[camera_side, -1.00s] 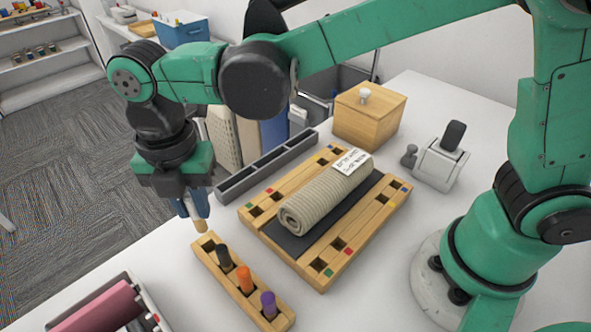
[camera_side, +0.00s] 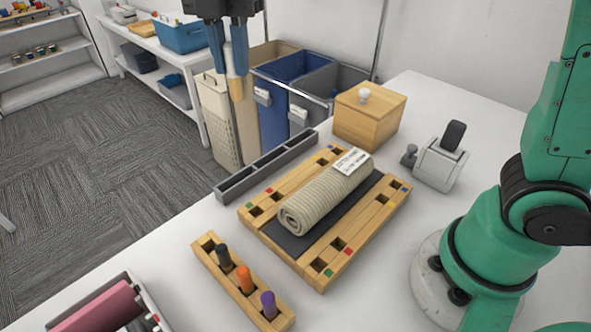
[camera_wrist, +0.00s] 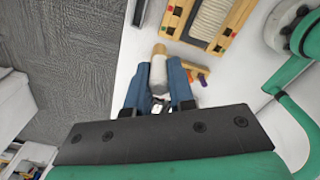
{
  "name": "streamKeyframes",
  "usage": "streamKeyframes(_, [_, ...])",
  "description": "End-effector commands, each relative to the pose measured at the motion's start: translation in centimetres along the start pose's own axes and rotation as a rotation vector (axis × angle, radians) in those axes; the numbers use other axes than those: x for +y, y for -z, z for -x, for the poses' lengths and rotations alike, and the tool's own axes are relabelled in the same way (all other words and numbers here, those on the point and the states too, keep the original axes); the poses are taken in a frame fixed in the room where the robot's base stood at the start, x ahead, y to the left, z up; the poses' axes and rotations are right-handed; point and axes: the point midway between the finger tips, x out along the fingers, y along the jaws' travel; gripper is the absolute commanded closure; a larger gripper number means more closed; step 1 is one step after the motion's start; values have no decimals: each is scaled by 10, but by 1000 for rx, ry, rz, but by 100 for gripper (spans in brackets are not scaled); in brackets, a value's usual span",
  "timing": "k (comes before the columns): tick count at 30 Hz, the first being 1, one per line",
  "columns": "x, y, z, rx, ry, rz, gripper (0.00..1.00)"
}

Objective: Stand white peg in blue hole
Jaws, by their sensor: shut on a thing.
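My gripper (camera_side: 232,72) is shut on the white peg (camera_side: 229,58), which has a tan wooden end pointing down. The wrist view shows the peg (camera_wrist: 158,72) between the blue fingers. The wooden board (camera_side: 338,266) has square holes with small coloured marks beside them, on two rails. Small blue marks (camera_side: 406,189) appear near the board's far end; which hole each belongs to is hard to tell.
A rolled beige towel (camera_side: 325,198) with a label lies along the board's dark middle. A peg rack (camera_side: 205,258) holds black, orange and purple pegs; its far hole is empty. A grey trough (camera_side: 266,167), wooden box (camera_side: 368,122) and grey device (camera_side: 440,160) stand around the board.

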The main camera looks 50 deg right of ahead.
Motion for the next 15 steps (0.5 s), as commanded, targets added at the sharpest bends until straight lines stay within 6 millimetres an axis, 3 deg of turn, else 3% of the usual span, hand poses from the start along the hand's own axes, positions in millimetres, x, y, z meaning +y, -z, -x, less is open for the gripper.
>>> streamKeyframes(1, [-13,-28,0,0,0,-79,100])
streamKeyframes(6, [-59,-96,1,0,0,-290,100])
streamKeyframes(10, [-92,-128,0,0,0,-411,100])
streamKeyframes(15, [-117,-147,-1,0,0,-495,100])
